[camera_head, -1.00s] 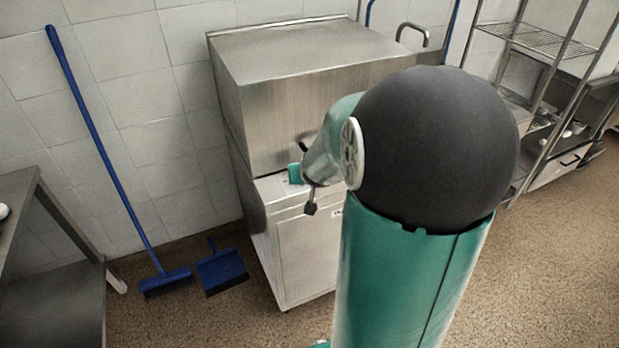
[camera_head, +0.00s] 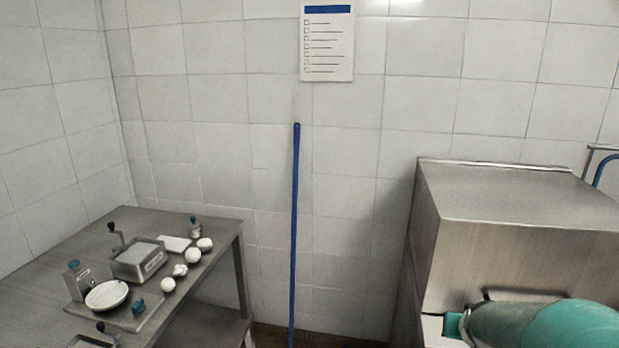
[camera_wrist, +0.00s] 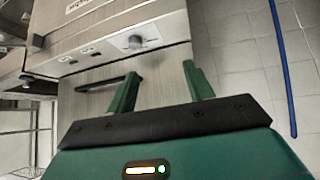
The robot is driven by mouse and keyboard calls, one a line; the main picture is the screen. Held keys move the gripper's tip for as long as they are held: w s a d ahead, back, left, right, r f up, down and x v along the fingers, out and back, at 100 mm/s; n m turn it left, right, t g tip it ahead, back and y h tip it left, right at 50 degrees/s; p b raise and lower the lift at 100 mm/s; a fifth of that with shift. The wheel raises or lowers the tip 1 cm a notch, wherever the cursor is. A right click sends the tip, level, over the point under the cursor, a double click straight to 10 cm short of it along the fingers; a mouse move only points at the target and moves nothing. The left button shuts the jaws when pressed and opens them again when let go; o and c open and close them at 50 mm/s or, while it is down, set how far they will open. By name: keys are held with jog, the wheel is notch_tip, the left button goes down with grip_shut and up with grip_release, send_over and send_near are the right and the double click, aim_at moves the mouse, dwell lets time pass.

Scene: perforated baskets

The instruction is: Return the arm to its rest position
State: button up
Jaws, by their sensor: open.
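My gripper (camera_wrist: 161,72) shows in the wrist view with two green fingers apart and nothing between them. In the head view my green arm is at the lower right, in front of the steel machine (camera_head: 500,195), with most of it cut off by the frame. In the wrist view the fingers point toward the machine's front (camera_wrist: 90,93), which has a knob, small labels and a dark slot or handle. I cannot tell whether the fingers touch it.
A steel table (camera_head: 60,245) at the left holds a white bowl (camera_head: 106,295), a metal container (camera_head: 138,261) and several small white items. A blue pole (camera_head: 295,220) leans on the tiled wall, below a paper checklist (camera_head: 327,42).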

jog(key=s+a+r+n+y, duration=0.1)
jog(key=s+a+r, duration=0.2)
jog(key=s+a, duration=0.2)
jog(key=s+a+r+n+g+y, duration=0.1)
jog(key=s+a+r+n, duration=0.1)
jog(key=s+a, duration=0.4)
jog(key=s+a+r+n+y, duration=0.1)
jog(key=s+a+r, duration=0.3)
jog(key=a, duration=0.6)
jog(key=shift+s+a+r+n+g+y, duration=0.15)
jog(key=shift+s+r+n+g+y, duration=0.2)
jog(key=shift+s, duration=0.35)
jog(key=c, duration=0.3)
jog(key=shift+c, duration=0.2)
jog(key=shift+d, duration=0.2)
